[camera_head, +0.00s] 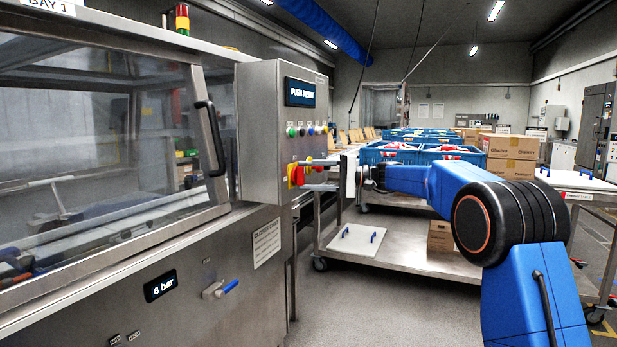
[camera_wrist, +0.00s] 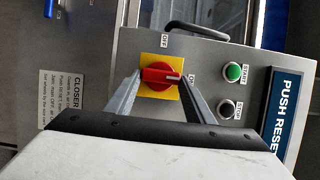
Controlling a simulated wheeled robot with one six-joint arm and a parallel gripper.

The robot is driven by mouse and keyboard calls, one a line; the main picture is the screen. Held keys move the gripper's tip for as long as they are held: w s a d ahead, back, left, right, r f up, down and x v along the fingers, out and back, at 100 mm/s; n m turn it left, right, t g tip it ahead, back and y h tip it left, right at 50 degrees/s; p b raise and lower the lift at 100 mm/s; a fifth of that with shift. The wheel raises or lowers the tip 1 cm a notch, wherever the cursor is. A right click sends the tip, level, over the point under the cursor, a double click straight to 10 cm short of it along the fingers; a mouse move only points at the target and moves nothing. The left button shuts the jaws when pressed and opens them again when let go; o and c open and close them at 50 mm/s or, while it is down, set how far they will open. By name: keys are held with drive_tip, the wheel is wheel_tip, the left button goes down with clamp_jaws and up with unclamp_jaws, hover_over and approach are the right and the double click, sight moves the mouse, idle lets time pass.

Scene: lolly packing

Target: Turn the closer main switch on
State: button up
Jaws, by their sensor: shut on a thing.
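The main switch (camera_wrist: 158,77) is a red knob on a yellow plate, on the front of the grey control box (camera_head: 258,140). In the wrist view its white mark points right, toward a partly hidden label that looks like ON. The OFF label (camera_wrist: 164,41) is above the plate in that view. My gripper (camera_head: 300,174) reaches the switch from the right in the head view. Its two fingers lie on either side of the red knob and are shut on it. The box display (camera_head: 300,92) reads PUSH RESET.
A green START button (camera_wrist: 233,72) and a dark STOP button (camera_wrist: 227,109) sit beside the switch. A machine guard with a black handle (camera_head: 211,137) is left of the box. A steel cart (camera_head: 400,257) and blue crates (camera_head: 388,153) stand behind my arm.

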drive_tip(key=o, duration=1.1)
drive_tip(key=shift+c, duration=0.2)
drive_tip(key=d, duration=1.7)
drive_tip(key=shift+w+d, duration=0.25)
drive_tip(key=shift+w, duration=0.2)
drive_tip(key=shift+f, duration=0.1)
drive_tip(key=shift+s, duration=0.1)
